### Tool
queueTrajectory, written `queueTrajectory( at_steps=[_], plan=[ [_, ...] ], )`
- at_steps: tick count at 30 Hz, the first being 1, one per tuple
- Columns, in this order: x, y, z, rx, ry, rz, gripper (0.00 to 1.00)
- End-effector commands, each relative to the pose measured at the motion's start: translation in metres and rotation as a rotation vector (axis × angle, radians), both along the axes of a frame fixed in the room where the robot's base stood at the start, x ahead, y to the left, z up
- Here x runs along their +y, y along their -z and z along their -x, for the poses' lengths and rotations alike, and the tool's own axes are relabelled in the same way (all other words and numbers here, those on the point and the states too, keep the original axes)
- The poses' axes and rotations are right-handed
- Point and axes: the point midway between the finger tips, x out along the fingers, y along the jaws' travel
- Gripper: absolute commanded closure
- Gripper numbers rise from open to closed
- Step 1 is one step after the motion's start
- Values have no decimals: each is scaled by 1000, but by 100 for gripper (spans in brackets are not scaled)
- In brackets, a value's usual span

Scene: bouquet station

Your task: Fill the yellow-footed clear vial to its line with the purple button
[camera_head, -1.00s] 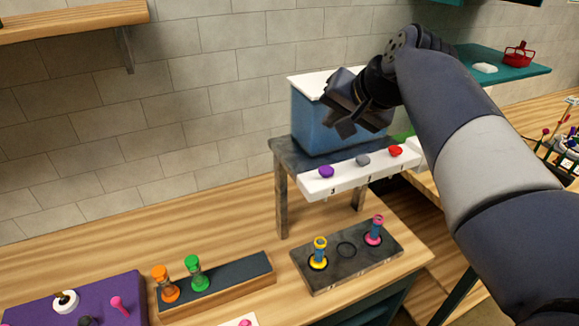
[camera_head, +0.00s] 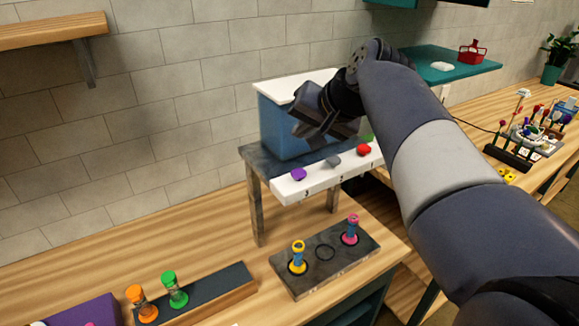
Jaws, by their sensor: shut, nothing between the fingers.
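The yellow-footed vial (camera_head: 298,257) stands upright at the left spot of a dark stone base (camera_head: 318,279). It shows blue inside, but its fill line is too small to make out. The purple button (camera_head: 298,174) is at the left end of a white strip (camera_head: 318,180) on the front of a raised stand, above the vial. My gripper (camera_head: 306,135) is shut and empty. It hangs in front of the blue tank (camera_head: 275,125), above the strip, up and slightly right of the purple button and apart from it.
A pink-footed vial (camera_head: 350,230) stands at the base's right spot; the middle ring (camera_head: 325,252) is empty. A grey button (camera_head: 333,161) and a red button (camera_head: 364,150) sit right of the purple one.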

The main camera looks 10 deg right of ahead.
Motion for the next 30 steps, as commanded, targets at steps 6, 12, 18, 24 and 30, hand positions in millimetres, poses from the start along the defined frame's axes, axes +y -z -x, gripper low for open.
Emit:
queueTrajectory(
  at_steps=[6,12,18,24,30],
  plan=[
    [0,39,0,1,0,-1,100],
    [0,61,0,1,0,-1,100],
    [0,67,0,0,0,-1,100],
    [0,66,0,1,0,-1,100],
    [0,66,0,1,0,-1,100]
  ],
)
